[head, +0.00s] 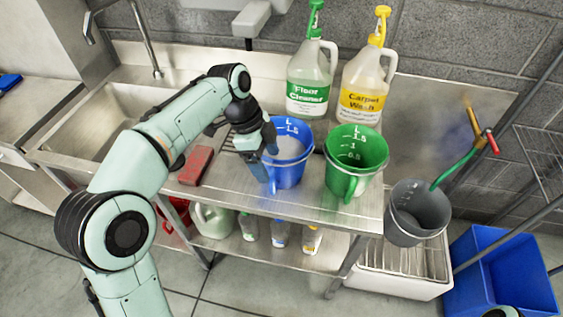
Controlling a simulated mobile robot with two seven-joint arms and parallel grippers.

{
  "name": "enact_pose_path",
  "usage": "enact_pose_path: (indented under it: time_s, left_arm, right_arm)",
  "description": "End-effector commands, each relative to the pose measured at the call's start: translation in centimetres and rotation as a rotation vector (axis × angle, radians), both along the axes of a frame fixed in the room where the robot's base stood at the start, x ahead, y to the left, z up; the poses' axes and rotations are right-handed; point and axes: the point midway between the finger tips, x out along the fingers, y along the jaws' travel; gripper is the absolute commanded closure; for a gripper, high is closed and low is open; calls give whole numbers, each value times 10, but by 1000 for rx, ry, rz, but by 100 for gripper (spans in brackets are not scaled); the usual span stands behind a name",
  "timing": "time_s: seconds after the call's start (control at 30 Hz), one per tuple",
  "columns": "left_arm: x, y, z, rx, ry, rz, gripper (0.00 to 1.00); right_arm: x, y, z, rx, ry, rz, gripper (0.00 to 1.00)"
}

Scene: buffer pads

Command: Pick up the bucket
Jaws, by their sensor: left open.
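A blue measuring bucket (291,172) with white scale marks stands upright on the steel counter (310,205). A green measuring bucket (352,165) stands to its right, with its handle towards me. A grey bucket (412,222) is further right, beyond the counter's end, with a green-handled tool (456,167) above its rim. My left gripper (258,152) is open at the left rim of the blue bucket and partly covers it. I cannot tell whether the fingers touch the bucket or straddle its wall. My right gripper is not in view.
A floor cleaner jug (308,85) and a carpet wash jug (364,90) stand behind the buckets. A red brick-like block (196,166) lies left of the gripper near the sink (100,115). Several bottles stand on the lower shelf. A blue bin (500,275) is at the lower right.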

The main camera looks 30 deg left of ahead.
Motion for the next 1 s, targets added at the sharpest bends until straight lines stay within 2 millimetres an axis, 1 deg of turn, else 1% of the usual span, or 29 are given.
enact_pose_path:
  time_s: [0.17,0.3,0.43,0.53,0.73,0.77,0.8,0.87,0.9,0.97,1.0]
  left_arm:
    - [1,-4,-13,0,2,-1,20]
    - [2,-9,-35,0,2,-1,20]
    - [3,-14,-49,0,1,0,20]
    - [3,-15,-54,0,-1,1,20]
    - [4,-15,-54,0,-1,1,20]
    - [4,-15,-54,0,-1,1,30]
    - [4,-15,-54,0,-1,1,43]
    - [4,-15,-54,-1,-1,1,62]
    - [4,-15,-54,-1,-1,1,75]
    - [3,-15,-54,-1,0,0,95]
    - [3,-15,-54,-1,1,0,100]
  right_arm:
    - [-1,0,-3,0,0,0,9]
    - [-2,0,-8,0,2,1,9]
    - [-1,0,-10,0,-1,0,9]
    - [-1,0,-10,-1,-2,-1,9]
    - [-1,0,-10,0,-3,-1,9]
    - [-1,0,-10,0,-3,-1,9]
    - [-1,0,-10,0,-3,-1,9]
    - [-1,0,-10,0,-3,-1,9]
    - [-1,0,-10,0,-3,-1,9]
    - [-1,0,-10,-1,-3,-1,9]
    - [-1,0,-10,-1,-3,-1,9]
